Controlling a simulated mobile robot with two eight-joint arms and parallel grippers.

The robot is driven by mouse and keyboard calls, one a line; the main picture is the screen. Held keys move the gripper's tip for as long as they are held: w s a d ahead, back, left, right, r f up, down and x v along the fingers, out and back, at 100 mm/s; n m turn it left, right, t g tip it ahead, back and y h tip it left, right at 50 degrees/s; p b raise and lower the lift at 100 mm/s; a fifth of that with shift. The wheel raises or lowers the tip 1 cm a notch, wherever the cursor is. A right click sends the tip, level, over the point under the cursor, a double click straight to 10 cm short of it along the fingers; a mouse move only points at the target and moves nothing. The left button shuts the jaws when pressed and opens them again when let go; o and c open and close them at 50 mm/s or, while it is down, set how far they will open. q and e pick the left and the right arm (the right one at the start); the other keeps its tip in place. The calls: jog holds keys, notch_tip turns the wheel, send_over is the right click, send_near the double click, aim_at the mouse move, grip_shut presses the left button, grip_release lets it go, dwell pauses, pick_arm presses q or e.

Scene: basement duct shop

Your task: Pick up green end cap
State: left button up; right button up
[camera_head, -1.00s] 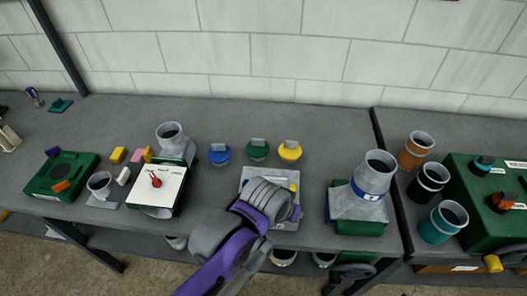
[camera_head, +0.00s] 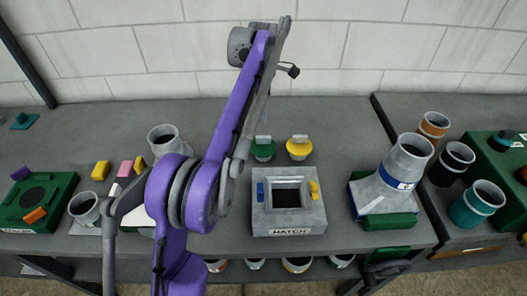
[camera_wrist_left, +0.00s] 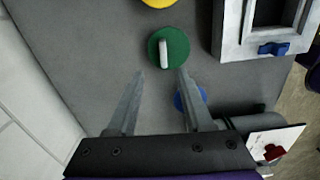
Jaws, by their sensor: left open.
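The green end cap (camera_head: 263,150), a round disc with a pale upright tab, stands on the grey bench behind the hatch box. It also shows in the left wrist view (camera_wrist_left: 172,56). My left gripper (camera_wrist_left: 160,72) is open and empty. Its two fingers point toward the green cap, which lies just beyond the fingertips with nothing between them. In the head view my purple left arm rises in front of the bench and hides the gripper's fingers. My right gripper is not in view.
A yellow cap (camera_head: 299,149) stands right of the green one. A blue cap (camera_wrist_left: 188,98) is partly behind a finger in the wrist view. The hatch box (camera_head: 290,218) is in front. A grey duct fitting (camera_head: 400,170) stands to the right. The wall is behind.

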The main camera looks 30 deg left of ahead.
aim_at(263, 136)
pick_arm(q)
jog(key=f, duration=0.7)
jog(key=f+b, duration=0.1)
jog(key=f, duration=0.2)
jog(key=shift+s+d+f, duration=0.15)
jog(key=shift+s+d, duration=0.05)
jog(key=shift+s, duration=0.05)
jog(key=shift+c, duration=0.3)
grip_shut()
